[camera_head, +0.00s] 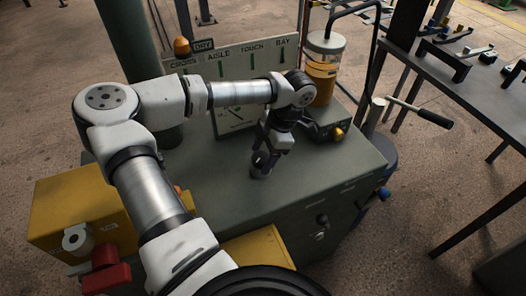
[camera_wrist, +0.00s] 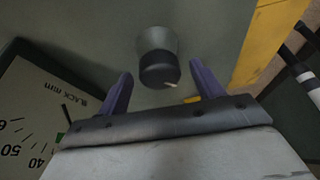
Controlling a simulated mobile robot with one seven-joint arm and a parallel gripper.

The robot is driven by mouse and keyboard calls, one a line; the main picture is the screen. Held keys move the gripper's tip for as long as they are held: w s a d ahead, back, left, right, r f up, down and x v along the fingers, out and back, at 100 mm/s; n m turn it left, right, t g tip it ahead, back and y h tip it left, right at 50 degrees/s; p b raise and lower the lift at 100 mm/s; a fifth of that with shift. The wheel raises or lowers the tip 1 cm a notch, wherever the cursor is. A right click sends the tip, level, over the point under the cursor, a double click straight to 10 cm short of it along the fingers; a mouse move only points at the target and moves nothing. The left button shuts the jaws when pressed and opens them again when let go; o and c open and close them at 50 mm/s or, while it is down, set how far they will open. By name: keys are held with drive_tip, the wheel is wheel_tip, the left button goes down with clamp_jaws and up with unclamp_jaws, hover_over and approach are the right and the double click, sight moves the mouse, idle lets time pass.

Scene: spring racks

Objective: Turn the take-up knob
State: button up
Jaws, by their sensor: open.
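The take-up knob (camera_wrist: 158,70) is a black cap with a white pointer mark on a grey round base, seen in the wrist view. It stands on the grey-green cabinet top (camera_head: 225,190). My gripper (camera_wrist: 160,76) is open, with one purple finger left of the knob and one right of it in that view. There is a visible gap on both sides, and I cannot tell how deep the fingers reach. In the head view my gripper (camera_head: 262,157) points down at the cabinet top and largely hides the knob. A slack gauge in mm (camera_wrist: 35,125) shows beside my gripper in the wrist view.
A board with lettering (camera_head: 235,65) stands along the cabinet's back. A yellow box (camera_head: 65,205) is on the left. The cabinet top's front is clear.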

drive_tip(key=c, duration=1)
drive_tip(key=shift+b, duration=0.3)
